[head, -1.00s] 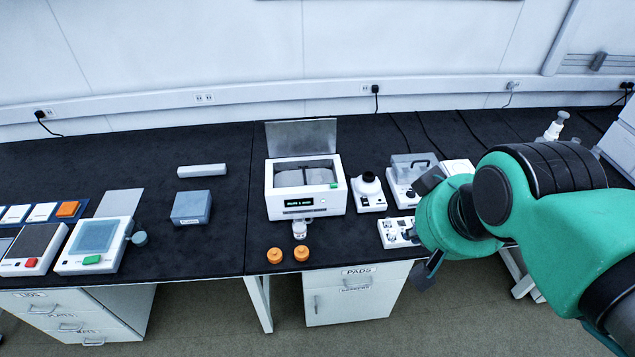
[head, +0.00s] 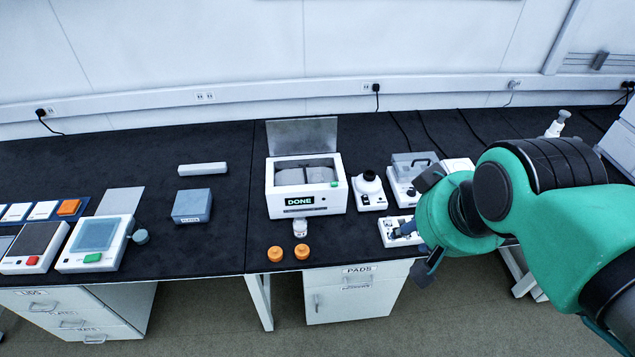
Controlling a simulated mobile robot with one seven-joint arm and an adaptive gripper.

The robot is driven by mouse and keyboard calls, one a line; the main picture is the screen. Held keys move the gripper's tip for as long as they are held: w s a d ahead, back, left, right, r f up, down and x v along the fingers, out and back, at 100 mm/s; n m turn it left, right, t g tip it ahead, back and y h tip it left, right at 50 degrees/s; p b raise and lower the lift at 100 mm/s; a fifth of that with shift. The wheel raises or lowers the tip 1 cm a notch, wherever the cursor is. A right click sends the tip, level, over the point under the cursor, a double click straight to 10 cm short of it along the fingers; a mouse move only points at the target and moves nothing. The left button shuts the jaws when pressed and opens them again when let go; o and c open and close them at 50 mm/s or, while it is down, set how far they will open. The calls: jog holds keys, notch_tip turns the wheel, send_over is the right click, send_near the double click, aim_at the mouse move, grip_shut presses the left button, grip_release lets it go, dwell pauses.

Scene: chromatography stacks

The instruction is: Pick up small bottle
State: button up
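A small white bottle (head: 300,228) stands upright on the black bench, just in front of the white box machine (head: 309,204). Two small orange round pieces (head: 275,254) lie in front of it near the bench edge; I cannot tell whether they are caps or capped containers. My gripper (head: 409,234) is right of the bottle, apart from it, low over or beside a small white rack (head: 388,237). My green arm hides part of the rack and gripper. Its finger opening and any contents cannot be made out.
The box machine has its lid raised and its display reads DONE. A round-topped white device (head: 369,193) and a clear-covered device (head: 413,168) stand to its right. A blue-grey block (head: 192,206) is on the left. The bench between block and machine is clear.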

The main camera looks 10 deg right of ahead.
jog(key=w+r+p, duration=0.2)
jog(key=w+r, duration=0.2)
jog(key=w, duration=0.3)
jog(key=n+g+p, duration=0.3)
jog(key=g+p, duration=0.3)
jog(key=p, duration=0.8)
send_over(317, 171)
notch_tip(317, 171, down, 27)
jog(key=shift+w+d+f, duration=0.1)
jog(key=shift+f, duration=0.05)
jog(key=shift+f+p, duration=0.55)
jog(key=shift+f, duration=3.7)
